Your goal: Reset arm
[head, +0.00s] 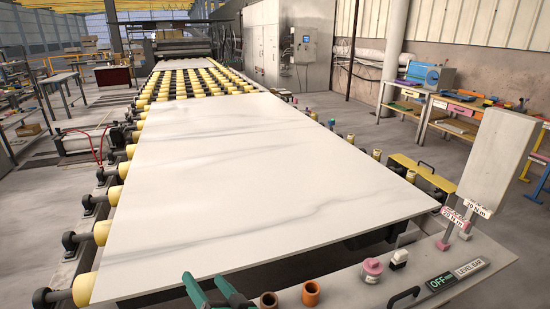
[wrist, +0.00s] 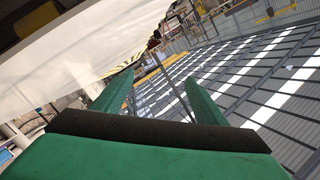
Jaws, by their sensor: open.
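My gripper (wrist: 158,92) shows in the wrist view as two green fingers on a dark bar. The fingers stand apart with nothing between them. In the head view its green fingers (head: 208,281) show at the bottom edge, in front of the near edge of the stone slab. The white, grey-veined slab (head: 250,165) lies flat on the roller conveyor. In the wrist view the scene is tilted, and a large pale surface fills the upper left; I cannot tell for sure what it is.
Yellow rollers (head: 103,232) line the slab's left side. At the near right is a ledge with a pink knob (head: 373,268), brown cups (head: 311,293) and an OFF display (head: 440,282). An upright pale block (head: 495,160) stands at the right. Floor beside the conveyor is partly clear.

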